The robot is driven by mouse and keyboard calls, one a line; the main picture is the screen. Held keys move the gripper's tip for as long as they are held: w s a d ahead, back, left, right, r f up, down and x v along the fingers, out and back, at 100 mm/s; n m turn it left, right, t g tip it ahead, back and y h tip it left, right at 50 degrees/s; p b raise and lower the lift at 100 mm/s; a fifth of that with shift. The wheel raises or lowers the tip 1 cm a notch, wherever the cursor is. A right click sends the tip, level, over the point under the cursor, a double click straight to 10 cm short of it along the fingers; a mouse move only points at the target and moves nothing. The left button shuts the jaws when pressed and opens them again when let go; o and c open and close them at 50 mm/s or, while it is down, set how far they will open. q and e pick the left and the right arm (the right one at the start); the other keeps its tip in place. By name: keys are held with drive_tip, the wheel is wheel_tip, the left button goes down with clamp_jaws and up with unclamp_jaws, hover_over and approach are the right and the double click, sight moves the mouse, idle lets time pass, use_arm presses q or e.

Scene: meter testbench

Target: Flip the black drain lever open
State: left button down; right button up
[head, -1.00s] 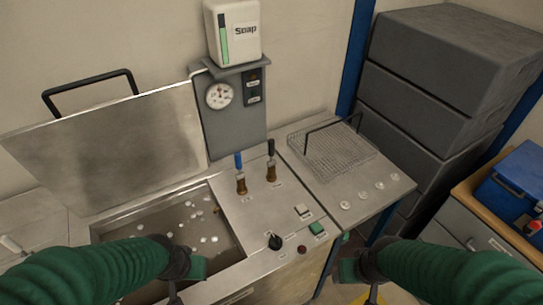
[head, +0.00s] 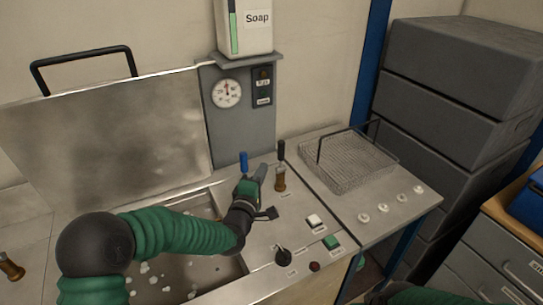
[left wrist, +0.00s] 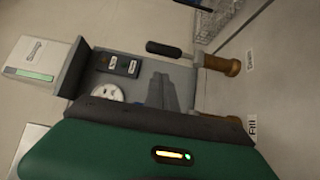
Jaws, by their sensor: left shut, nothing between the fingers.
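The black drain lever (head: 281,150) stands upright on its brass valve (head: 280,180), right of the blue lever (head: 243,160). In the left wrist view the black lever (left wrist: 165,49) sticks out sideways from the brass valve (left wrist: 221,65) beside the "Drain" label. My left gripper (head: 262,171) is shut and empty, between the blue and black levers and just left of the drain valve. I cannot tell whether it touches either lever. It hides the blue lever's valve in the head view. My right gripper is out of view; only part of that arm shows at the bottom edge.
A black knob (head: 283,257) and a green button (head: 331,242) sit on the panel in front. A wire basket (head: 350,165) stands to the right. The open lid (head: 110,140) and gauge panel (head: 240,125) rise behind. The sink (head: 165,275) lies to the left.

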sight(281, 157)
use_arm(q)
drive_tip(key=shift+w, duration=0.1)
drive_tip(key=x, duration=1)
drive_tip(key=shift+p, duration=0.45)
drive_tip(key=shift+f, duration=0.1)
